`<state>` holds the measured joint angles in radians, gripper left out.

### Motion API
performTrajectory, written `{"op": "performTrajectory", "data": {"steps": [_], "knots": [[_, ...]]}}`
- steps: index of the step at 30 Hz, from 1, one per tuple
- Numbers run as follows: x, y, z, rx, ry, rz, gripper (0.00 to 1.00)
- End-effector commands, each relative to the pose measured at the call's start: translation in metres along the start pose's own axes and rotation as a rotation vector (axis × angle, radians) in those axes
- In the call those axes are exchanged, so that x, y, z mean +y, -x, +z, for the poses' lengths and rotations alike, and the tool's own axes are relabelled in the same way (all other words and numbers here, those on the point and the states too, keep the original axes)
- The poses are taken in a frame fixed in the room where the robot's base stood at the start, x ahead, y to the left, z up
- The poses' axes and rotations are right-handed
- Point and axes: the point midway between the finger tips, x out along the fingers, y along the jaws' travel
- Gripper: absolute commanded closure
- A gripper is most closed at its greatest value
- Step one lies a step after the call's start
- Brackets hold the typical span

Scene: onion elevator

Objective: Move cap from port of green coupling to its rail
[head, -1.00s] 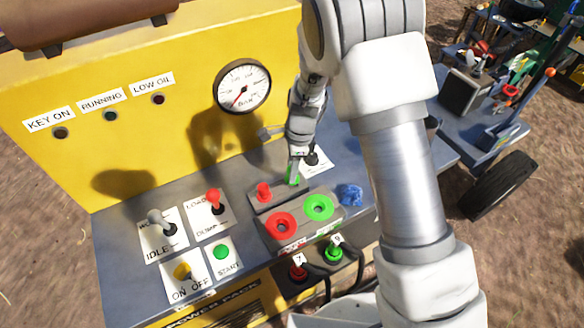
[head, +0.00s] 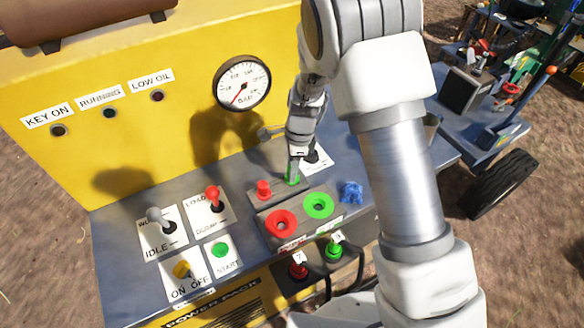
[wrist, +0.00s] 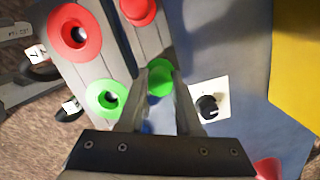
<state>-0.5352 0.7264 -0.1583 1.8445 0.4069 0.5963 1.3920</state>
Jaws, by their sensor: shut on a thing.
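The green cap (head: 292,179) is at the rail (head: 264,200), to the right of the red cap (head: 263,189). My gripper (head: 293,168) comes down from above and is shut on the green cap. In the wrist view the green cap (wrist: 159,79) shows between my two fingertips (wrist: 160,88), beside the rail. Whether it is fully seated on the rail I cannot tell. The green coupling (head: 318,206) is uncovered, with a dark hole in its middle. It also shows in the wrist view (wrist: 106,99). The red coupling (head: 281,223) is uncovered beside it.
A crumpled blue rag (head: 351,192) lies right of the couplings. Red and green hose plugs (head: 333,249) are below the front edge. Levers and a green button (head: 221,251) are on the left.

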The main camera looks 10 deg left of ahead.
Motion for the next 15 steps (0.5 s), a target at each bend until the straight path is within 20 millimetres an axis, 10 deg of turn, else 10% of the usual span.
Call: {"op": "performTrajectory", "data": {"steps": [15], "knots": [[0.0002, -0.0065, -0.0008, 0.000, 0.000, 0.000, 1.00]]}}
